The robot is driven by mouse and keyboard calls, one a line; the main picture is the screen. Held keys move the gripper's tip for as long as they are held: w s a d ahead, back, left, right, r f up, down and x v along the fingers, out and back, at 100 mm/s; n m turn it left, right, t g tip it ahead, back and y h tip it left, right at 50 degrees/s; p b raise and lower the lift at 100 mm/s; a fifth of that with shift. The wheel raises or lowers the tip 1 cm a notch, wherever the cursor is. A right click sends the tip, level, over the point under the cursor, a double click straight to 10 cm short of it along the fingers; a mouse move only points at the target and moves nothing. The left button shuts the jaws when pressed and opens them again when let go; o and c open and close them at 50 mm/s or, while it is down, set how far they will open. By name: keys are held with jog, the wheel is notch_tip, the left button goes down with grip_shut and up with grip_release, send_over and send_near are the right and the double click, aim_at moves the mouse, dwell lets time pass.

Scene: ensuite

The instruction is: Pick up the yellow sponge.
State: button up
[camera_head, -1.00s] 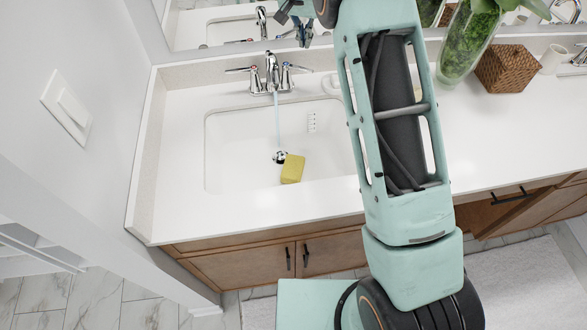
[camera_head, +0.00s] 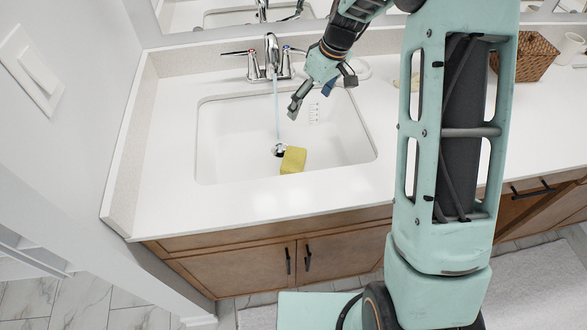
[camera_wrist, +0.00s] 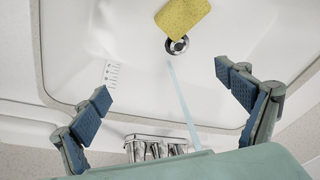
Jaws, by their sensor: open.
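The yellow sponge (camera_head: 293,160) lies on the floor of the white sink basin (camera_head: 225,160), beside the drain, in the head view. In the wrist view the sponge (camera_wrist: 183,18) is at the top middle, partly over the drain's edge. My gripper (camera_head: 311,98) is above the back part of the basin, up and to the right of the sponge in the head view. In the wrist view my gripper (camera_wrist: 165,85) has its two blue-padded fingers wide apart with nothing between them but basin and water stream. The gripper is apart from the sponge.
The chrome faucet (camera_head: 272,58) stands behind the basin, and a thin water stream (camera_head: 277,105) falls from it near the drain (camera_head: 279,150). A wicker basket (camera_head: 527,57) and a white cup (camera_head: 570,45) stand at the right. The counter left of the basin is clear.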

jog(key=s+f+n+y+b, duration=0.2)
jog(key=s+f+n+b, duration=0.2)
jog(key=s+f+n, duration=0.25)
send_over(294, 158)
jog(key=d, duration=0.2)
jog(key=shift+m, duration=0.25)
jog(key=f, duration=0.4)
jog(key=shift+s+a+f, duration=0.1)
jog(key=shift+s+f, duration=0.2)
jog(key=shift+d+x, duration=0.15)
jog(key=shift+x, duration=1.35)
jog(key=shift+d+x, duration=0.15)
jog(key=shift+x, duration=1.4)
jog(key=shift+f, duration=0.15)
jog(key=c, duration=1.1)
